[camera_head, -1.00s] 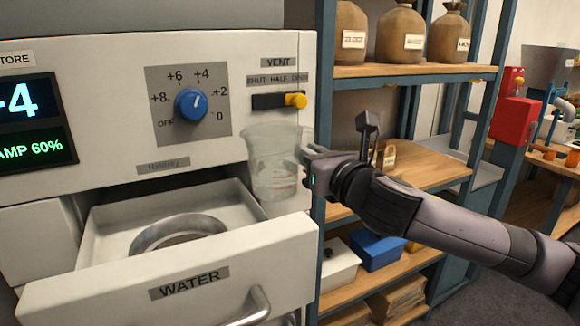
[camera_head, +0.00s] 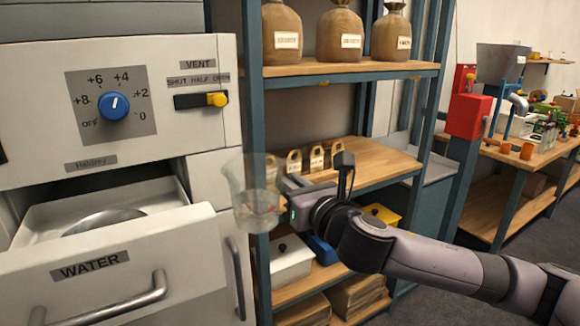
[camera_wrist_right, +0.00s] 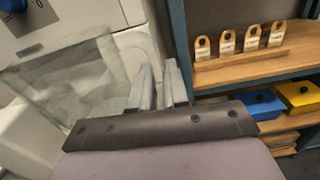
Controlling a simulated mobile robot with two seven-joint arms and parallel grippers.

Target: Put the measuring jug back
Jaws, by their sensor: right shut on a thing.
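The measuring jug (camera_head: 252,192) is clear plastic with faint red markings. It is held up in front of the gap between the white cabinet and the shelf rack, roughly upright in the head view. My right gripper (camera_head: 284,197) is shut on the jug's right side. In the right wrist view the jug (camera_wrist_right: 75,85) fills the left side, beside the fingers (camera_wrist_right: 160,85). My left gripper is in neither view.
The open WATER drawer (camera_head: 130,255) juts out at the left, with a metal ring (camera_head: 103,221) inside. White, blue and yellow boxes stand below.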

